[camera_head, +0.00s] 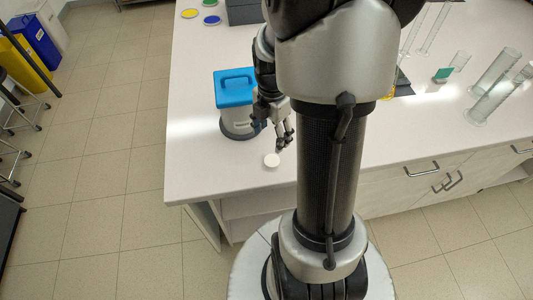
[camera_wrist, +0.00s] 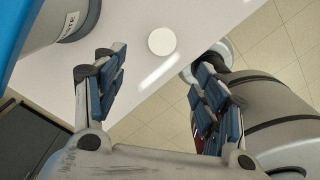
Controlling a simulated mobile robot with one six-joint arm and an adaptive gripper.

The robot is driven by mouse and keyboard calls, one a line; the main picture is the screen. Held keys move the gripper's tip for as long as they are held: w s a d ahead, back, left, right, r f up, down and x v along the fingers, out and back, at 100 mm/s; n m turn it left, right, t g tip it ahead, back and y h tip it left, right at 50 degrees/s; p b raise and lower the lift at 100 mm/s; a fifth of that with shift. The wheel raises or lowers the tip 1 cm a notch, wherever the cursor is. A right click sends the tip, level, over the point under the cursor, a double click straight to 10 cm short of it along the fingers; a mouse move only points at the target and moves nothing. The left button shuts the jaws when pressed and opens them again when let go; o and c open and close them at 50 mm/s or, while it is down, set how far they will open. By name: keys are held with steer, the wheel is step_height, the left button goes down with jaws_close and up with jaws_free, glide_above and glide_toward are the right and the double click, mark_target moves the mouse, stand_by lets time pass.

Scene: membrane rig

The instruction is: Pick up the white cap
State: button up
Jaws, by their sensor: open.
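The white cap (camera_head: 271,161) is a small round disc lying flat on the white bench near its front edge. It also shows in the wrist view (camera_wrist: 162,41), ahead of the fingertips and between their lines. My gripper (camera_head: 284,139) is above the bench, just beyond and slightly right of the cap in the head view. In the wrist view my gripper (camera_wrist: 160,72) has its two fingers spread wide apart with nothing between them. The cap is apart from both fingers and fully visible.
A blue-lidded grey container (camera_head: 235,100) stands close behind and left of my gripper. Glass cylinders (camera_head: 492,85) and a small teal-marked piece (camera_head: 443,74) stand at the right of the bench (camera_head: 190,150). Coloured discs (camera_head: 190,13) lie at the far left. The bench around the cap is clear.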

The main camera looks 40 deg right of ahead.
steer(key=b, duration=0.2)
glide_above(272, 160)
steer(key=f, duration=0.7)
steer(key=shift+w+a, duration=0.15)
steer(key=shift+w, duration=0.05)
steer(key=shift+s+f+b, duration=0.15)
steer(key=shift+f+b, duration=0.9)
steer(key=shift+f, duration=1.65)
steer(key=shift+r, duration=0.1)
steer(key=c, duration=0.8)
